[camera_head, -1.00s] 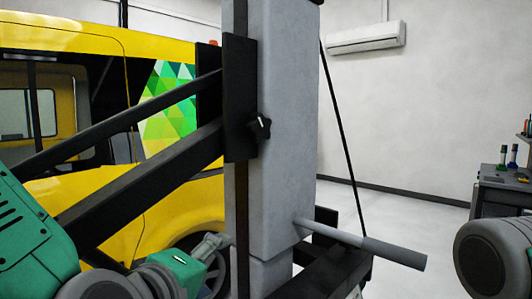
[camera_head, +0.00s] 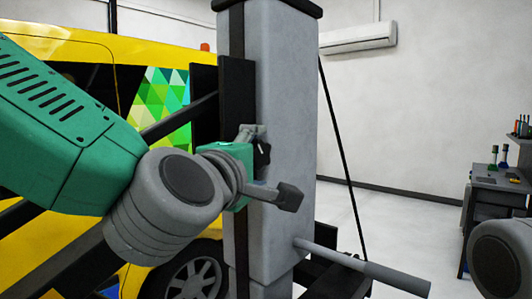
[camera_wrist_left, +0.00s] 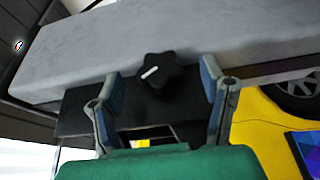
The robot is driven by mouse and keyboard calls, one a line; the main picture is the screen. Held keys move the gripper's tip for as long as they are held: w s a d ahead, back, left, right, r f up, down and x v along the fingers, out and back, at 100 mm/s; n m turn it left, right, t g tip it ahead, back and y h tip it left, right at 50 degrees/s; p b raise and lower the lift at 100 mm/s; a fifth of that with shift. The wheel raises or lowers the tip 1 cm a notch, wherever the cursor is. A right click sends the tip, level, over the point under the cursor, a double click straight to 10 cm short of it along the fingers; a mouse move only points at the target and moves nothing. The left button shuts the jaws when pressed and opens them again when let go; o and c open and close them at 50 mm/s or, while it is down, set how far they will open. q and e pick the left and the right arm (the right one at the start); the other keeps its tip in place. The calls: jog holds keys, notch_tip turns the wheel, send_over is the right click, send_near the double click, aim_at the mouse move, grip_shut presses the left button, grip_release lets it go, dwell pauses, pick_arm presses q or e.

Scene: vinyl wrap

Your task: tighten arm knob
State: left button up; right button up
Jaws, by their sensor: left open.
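The arm knob (camera_head: 263,153) is a small black lobed knob with a white mark, on the black bracket plate (camera_head: 236,90) at the side of the grey post. In the head view it is partly hidden by my left gripper (camera_head: 270,165). In the left wrist view the knob (camera_wrist_left: 160,73) sits between the two spread fingers of my left gripper (camera_wrist_left: 163,82). The fingers are open, one to each side of it, with gaps left and right; I cannot tell if they reach around it in depth. My right gripper is out of view.
The grey post (camera_head: 285,100) stands upright in the centre. A grey handle bar (camera_head: 370,268) sticks out from it to the lower right. The yellow vehicle (camera_head: 60,45) is behind on the left. A workbench (camera_head: 497,180) with small bottles stands at the far right.

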pick_arm(q)
jog(key=shift+w+a, duration=0.15)
jog(key=shift+w, duration=0.55)
jog(key=shift+w+a, duration=0.15)
jog(key=shift+w, duration=0.5)
jog(key=shift+d, duration=0.5)
jog(key=shift+c, duration=0.8)
jog(key=shift+d, duration=0.2)
jog(key=c, duration=1)
jog(key=shift+a, duration=0.15)
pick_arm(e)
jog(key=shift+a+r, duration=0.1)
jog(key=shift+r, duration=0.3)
pick_arm(q)
jog(key=p, duration=0.3)
jog(key=shift+r+g+y, duration=0.15)
jog(key=shift+g+y, duration=0.15)
jog(key=shift+g, duration=0.1)
jog(key=shift+p, duration=0.55)
jog(key=shift+f, duration=0.25)
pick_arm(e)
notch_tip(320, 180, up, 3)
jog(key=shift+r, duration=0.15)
pick_arm(q)
jog(key=shift+a, duration=0.1)
